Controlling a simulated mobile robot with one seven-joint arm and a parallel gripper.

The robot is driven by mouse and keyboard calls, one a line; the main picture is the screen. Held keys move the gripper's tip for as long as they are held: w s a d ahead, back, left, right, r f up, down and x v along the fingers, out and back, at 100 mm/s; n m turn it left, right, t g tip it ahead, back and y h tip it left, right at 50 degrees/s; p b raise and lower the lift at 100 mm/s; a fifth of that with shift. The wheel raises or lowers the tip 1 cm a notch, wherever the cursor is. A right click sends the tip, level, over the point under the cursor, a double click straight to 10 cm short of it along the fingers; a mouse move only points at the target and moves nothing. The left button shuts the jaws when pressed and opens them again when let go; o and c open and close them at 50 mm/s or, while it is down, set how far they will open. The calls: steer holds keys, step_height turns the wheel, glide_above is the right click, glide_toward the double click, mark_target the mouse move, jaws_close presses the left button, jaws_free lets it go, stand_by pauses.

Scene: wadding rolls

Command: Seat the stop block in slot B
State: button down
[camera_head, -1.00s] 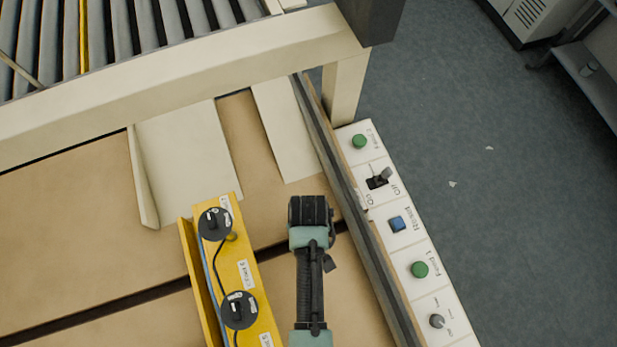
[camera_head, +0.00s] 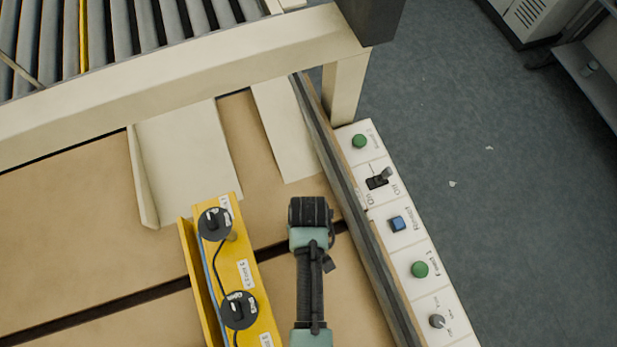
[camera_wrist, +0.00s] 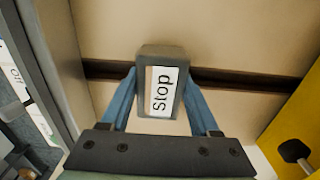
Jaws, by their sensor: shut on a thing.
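The stop block (camera_wrist: 147,92) is a dark grey block with a white label reading "Stop" in the wrist view. My gripper (camera_wrist: 158,90) has its two blue fingers shut on the block's sides and holds it over the brown table surface. A dark gap in the table runs behind the block. In the head view my arm (camera_head: 310,240) hides the block and the fingers. A yellow fixture (camera_head: 250,245) with small white labels stands left of my arm. The labels are too small to read, so I cannot tell which place is slot B.
Two black round pieces (camera_head: 239,310) with cables sit on the yellow fixture. A white panel (camera_head: 400,255) with buttons and switches lies along the right edge, beyond a grey rail (camera_head: 350,205). A roller conveyor (camera_head: 120,40) with a cream frame is at the back. Pale sheets (camera_head: 188,150) lie behind the fixture.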

stand_by(0.4)
steer(key=shift+c, duration=0.2)
jaws_free()
steer(key=shift+f, duration=0.1)
